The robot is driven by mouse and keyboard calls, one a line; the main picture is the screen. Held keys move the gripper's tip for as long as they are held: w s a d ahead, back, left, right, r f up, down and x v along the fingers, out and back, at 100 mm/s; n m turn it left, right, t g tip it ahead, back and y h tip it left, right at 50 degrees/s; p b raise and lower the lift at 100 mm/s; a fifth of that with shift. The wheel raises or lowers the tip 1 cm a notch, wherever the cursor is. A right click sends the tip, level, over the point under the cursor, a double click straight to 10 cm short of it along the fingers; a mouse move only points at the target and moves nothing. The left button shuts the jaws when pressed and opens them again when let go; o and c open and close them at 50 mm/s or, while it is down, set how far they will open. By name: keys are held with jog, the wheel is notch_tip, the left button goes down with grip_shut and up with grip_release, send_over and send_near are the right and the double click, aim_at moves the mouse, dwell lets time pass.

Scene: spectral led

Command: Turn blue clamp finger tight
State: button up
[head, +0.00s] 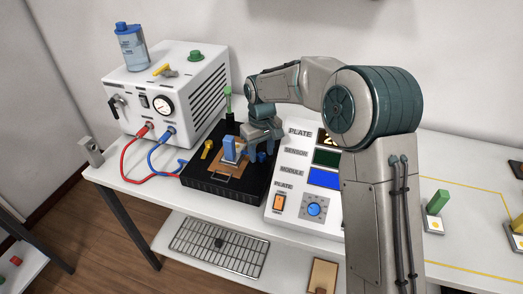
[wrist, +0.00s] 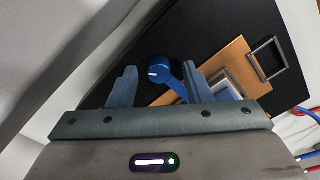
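The blue clamp (wrist: 158,70) has a round knob and a short arm reaching toward the orange plate (wrist: 222,62). It stands on the black base in the wrist view. My gripper (wrist: 160,66) is open, with one finger on each side of the clamp and a visible gap to the knob. In the head view my gripper (head: 259,143) is low over the black base (head: 215,190), and the clamp (head: 262,157) shows just below it, partly hidden. A blue upright block (head: 229,148) stands on the orange plate, left of my gripper.
A yellow clamp (head: 207,149) and a tall green-topped post (head: 228,98) are on the same base. A white control panel (head: 284,190) stands close on the right. A white power box (head: 165,95) with red and blue cables stands on the left.

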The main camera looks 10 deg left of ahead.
aim_at(261, 154)
notch_tip(261, 154, up, 14)
jog(key=shift+p, duration=0.35)
jog(key=shift+d, duration=0.1)
dwell(0.7)
